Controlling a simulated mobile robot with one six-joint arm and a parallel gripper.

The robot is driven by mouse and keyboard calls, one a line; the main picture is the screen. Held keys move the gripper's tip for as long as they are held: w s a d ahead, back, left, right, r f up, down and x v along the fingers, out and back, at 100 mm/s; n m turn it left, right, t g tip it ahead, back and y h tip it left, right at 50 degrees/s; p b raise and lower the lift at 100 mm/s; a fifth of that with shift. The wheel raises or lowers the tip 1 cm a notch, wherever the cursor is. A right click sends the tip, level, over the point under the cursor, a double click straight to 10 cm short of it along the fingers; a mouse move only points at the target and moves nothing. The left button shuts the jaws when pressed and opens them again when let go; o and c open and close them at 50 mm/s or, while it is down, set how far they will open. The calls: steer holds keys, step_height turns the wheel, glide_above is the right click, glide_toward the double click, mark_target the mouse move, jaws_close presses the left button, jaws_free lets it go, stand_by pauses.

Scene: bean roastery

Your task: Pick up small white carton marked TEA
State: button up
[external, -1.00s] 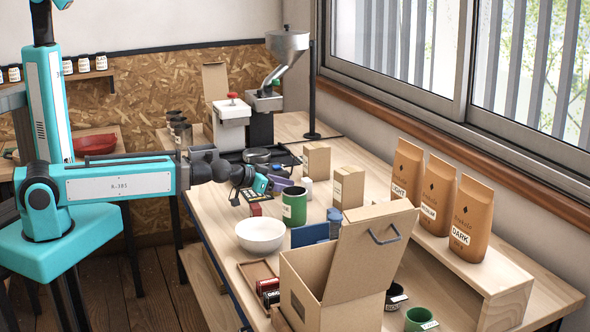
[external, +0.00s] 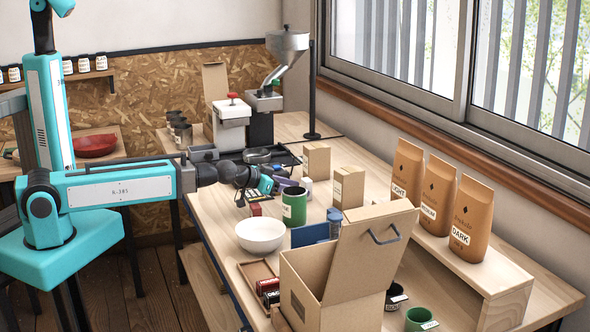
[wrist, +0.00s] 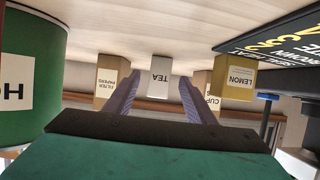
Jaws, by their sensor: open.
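The small white carton marked TEA (wrist: 159,80) shows in the middle of the wrist view, its label upside down. It stands beyond my gripper (wrist: 159,92), whose two purple fingers are open, one on each side of the carton as seen from the wrist. I cannot tell whether the fingertips reach around it; no contact shows. In the external view my gripper (external: 287,184) is low over the table, and a small white item (external: 307,188), likely the carton, is just to its right, partly hidden.
In the wrist view, a FILTER PAPERS box (wrist: 108,80) is left of the carton, and a LEMON box (wrist: 235,78) and a CUPS box (wrist: 203,85) are right. A green canister (external: 294,207) and white bowl (external: 260,235) stand near my gripper. An open cardboard box (external: 308,282) is in front.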

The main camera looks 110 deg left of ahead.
mark_target(307, 179)
steer(key=shift+p+x, duration=0.5)
steer(key=shift+x, duration=1.8)
steer(key=c, duration=1.1)
steer(key=shift+r+b, duration=0.85)
steer(key=shift+r, duration=4.15)
